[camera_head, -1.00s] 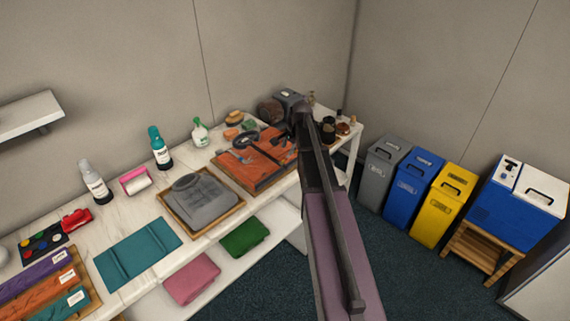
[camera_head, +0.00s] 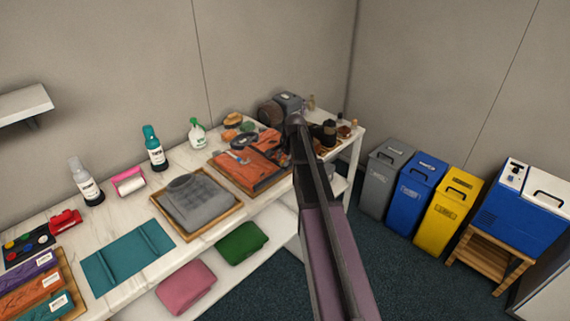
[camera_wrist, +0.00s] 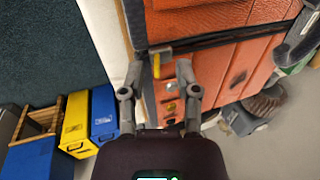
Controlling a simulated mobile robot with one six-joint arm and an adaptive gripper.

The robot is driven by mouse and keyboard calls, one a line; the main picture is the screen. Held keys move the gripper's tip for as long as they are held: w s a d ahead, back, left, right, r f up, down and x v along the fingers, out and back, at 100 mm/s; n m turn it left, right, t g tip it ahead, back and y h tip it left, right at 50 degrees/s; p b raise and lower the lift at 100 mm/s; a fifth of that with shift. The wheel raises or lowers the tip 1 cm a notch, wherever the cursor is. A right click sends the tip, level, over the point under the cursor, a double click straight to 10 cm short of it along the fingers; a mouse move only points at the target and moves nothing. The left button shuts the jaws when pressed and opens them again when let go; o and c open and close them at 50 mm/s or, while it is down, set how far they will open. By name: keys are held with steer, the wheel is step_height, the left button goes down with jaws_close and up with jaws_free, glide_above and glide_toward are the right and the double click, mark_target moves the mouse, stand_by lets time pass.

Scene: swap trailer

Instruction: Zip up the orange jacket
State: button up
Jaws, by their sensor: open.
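The orange jacket (camera_head: 258,160) lies flat on a wooden board at the right part of the table, partly covered by my arm in the head view. In the wrist view the jacket (camera_wrist: 215,65) fills the upper middle and right, with a dark zipper band (camera_wrist: 215,38) across it. A small yellow pull tab (camera_wrist: 156,66) hangs from a grey metal piece (camera_wrist: 158,50) at the band's left end. My gripper (camera_wrist: 158,72) is open, with one finger on each side of the tab. I cannot tell whether either finger touches it.
A grey sweater (camera_head: 195,200) on a tray and a teal folded cloth (camera_head: 128,258) lie further left. Bottles and small jars (camera_head: 330,132) crowd the table's right end. Grey, blue and yellow bins (camera_head: 450,205) stand on the floor to the right.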

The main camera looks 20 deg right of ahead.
steer(key=shift+w+f, duration=0.1)
steer(key=shift+f, duration=0.25)
jaws_close()
steer(key=shift+d, duration=0.2)
steer(key=shift+w+a, duration=0.25)
steer(key=shift+w, duration=0.1)
steer(key=w+a, duration=0.2)
steer(key=w, duration=0.3)
steer(key=w+a, duration=0.2)
steer(key=w, duration=0.4)
steer(key=w+a, duration=0.3)
steer(key=w, duration=0.3)
steer(key=shift+w, duration=0.25)
steer(key=shift+r, duration=0.1)
